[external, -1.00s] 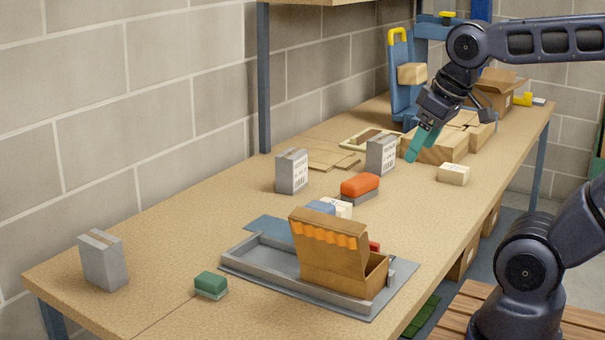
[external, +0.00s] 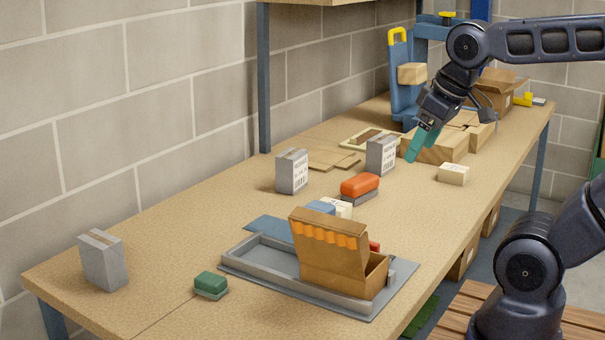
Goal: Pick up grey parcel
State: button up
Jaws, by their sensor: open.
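Three grey parcels stand upright on the workbench. One grey parcel (external: 103,260) is at the near left end and has a tan tape strip on top. A second grey parcel (external: 291,171) with a white label stands mid-bench. A third labelled grey parcel (external: 381,155) stands a little further back. My gripper (external: 416,146) has teal fingers, points down and is open. It is just right of the third parcel in the picture, in front of a cardboard box. Whether it touches anything is hard to tell.
A red-topped block (external: 360,187) lies in front of the two labelled parcels. A grey tray (external: 250,262) holds an open carton (external: 340,274). A green block (external: 211,285) and a small cream box (external: 453,174) lie on the bench. Cardboard boxes (external: 440,147) stand behind my gripper.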

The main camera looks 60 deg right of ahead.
jog(key=w+d+r+n+h, duration=0.1)
jog(key=w+d+r+n, duration=0.1)
jog(key=w+d, duration=0.35)
jog(key=w+d+r+n, duration=0.2)
jog(key=w+d, duration=0.1)
jog(key=w, duration=0.5)
jog(key=w+d+f+n+g+h, duration=0.2)
jog(key=w+d+n, duration=0.3)
jog(key=w+d, duration=0.95)
jog(key=n+g+h, duration=0.1)
jog(key=n+g, duration=0.2)
jog(key=n, duration=0.5)
send_over(376, 151)
jog(key=w+d, duration=0.1)
jog(key=w, duration=0.2)
notch_tip(376, 151, down, 19)
jog(key=shift+s+d+f, duration=0.15)
jog(key=shift+d+x, duration=0.15)
jog(key=shift+x, duration=2.55)
jog(key=shift+d+x, duration=0.15)
jog(key=shift+x, duration=2.6)
jog(key=c, duration=1.3)
